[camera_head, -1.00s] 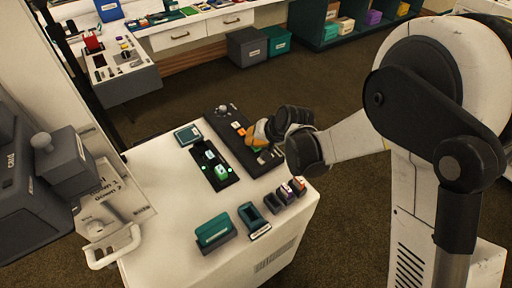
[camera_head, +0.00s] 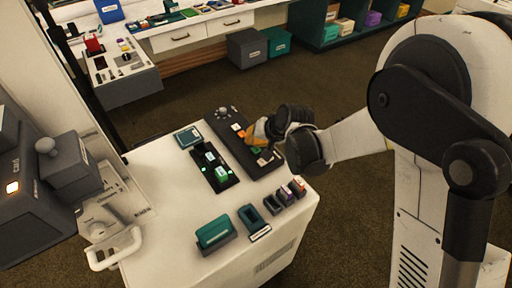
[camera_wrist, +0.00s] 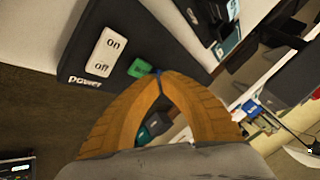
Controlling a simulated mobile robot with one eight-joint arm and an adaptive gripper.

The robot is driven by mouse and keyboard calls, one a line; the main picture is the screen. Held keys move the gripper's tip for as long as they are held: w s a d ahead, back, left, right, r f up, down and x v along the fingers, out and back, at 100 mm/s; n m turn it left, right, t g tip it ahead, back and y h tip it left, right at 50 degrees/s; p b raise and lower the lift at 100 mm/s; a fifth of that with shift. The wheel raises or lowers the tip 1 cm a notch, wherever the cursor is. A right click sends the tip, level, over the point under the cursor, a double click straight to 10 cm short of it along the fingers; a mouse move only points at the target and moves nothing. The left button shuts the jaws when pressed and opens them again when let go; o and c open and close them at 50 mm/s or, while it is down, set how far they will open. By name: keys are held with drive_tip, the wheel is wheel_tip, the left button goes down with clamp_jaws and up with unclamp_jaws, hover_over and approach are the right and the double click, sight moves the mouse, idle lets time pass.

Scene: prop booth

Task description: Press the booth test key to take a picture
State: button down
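A dark control panel (camera_head: 228,133) lies along the back right of the white cabinet top. In the wrist view it bears a white On/Off switch (camera_wrist: 105,52) marked "power" and a green key (camera_wrist: 140,67), whose lettering is too small to read. I cannot tell for sure which key is the booth test key. My gripper (camera_head: 252,138) is low over the panel, its orange fingers pointing down. In the wrist view the fingertips of my gripper (camera_wrist: 159,75) meet with nothing between them, right beside the green key. I cannot tell whether they touch it.
A black tray (camera_head: 213,172) with small green-lit items is left of the panel. A teal box (camera_head: 214,232), a dark holder (camera_head: 251,219) and small blocks (camera_head: 285,194) stand near the front. A grey machine (camera_head: 30,205) with a lit amber lamp and a white handle (camera_head: 113,250) are at left.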

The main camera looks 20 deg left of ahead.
sight(253, 148)
drive_tip(key=shift+r, duration=0.1)
drive_tip(key=shift+r+p, duration=1.6)
drive_tip(key=shift+r, duration=0.8)
